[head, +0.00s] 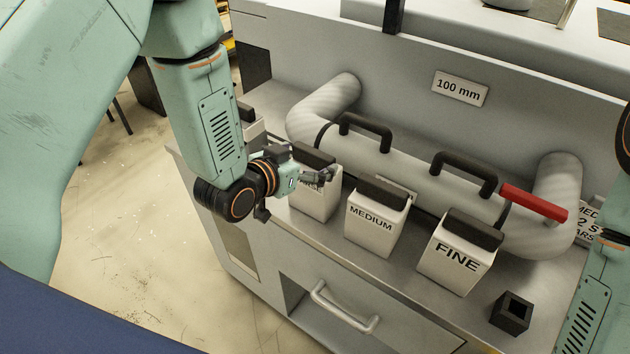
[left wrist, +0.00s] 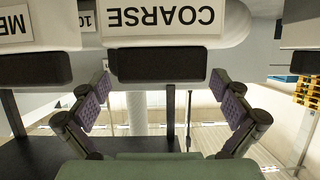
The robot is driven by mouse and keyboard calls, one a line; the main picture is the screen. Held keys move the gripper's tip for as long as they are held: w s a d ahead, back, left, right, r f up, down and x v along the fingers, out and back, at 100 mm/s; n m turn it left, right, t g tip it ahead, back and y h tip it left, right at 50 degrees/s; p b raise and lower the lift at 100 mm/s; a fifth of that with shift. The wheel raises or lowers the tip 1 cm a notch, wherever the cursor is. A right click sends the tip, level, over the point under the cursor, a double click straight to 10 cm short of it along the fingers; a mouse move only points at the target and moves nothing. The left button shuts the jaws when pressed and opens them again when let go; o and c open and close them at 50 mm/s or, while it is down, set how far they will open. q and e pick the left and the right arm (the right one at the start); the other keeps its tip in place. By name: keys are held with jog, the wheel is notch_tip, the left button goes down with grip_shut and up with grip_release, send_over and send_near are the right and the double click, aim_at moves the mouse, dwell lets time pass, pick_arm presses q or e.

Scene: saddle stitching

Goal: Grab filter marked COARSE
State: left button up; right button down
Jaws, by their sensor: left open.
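The COARSE filter is a pale box with a black top grip; its label (left wrist: 160,17) fills the upper middle of the left wrist view. In the head view the box (head: 318,203) stands left of the MEDIUM filter (head: 371,228), its label partly hidden by my left gripper (head: 297,190). My left gripper is open, its two fingers either side of the black grip (left wrist: 160,66) in the left wrist view. I cannot tell whether they touch it. The FINE filter (head: 455,262) stands further right. My right gripper is out of view.
The filters stand on a grey machine ledge (head: 405,270) before a thick pale pipe (head: 400,175) with black handles and a red lever (head: 533,202). A black square socket (head: 511,313) sits at the right. A drawer handle (head: 345,308) is below.

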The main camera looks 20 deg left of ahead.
pick_arm(q)
jog(key=shift+x, duration=1.7)
jog(key=shift+w+f, duration=0.1)
jog(key=c, duration=0.3)
jog(key=shift+s+a+r, duration=0.15)
jog(key=shift+s+r, duration=0.05)
jog(key=shift+s, duration=0.05)
jog(key=c, duration=0.6)
jog(key=shift+w+f, duration=0.15)
jog(key=shift+w, duration=0.1)
jog(key=c, duration=0.6)
jog(key=shift+s, duration=0.1)
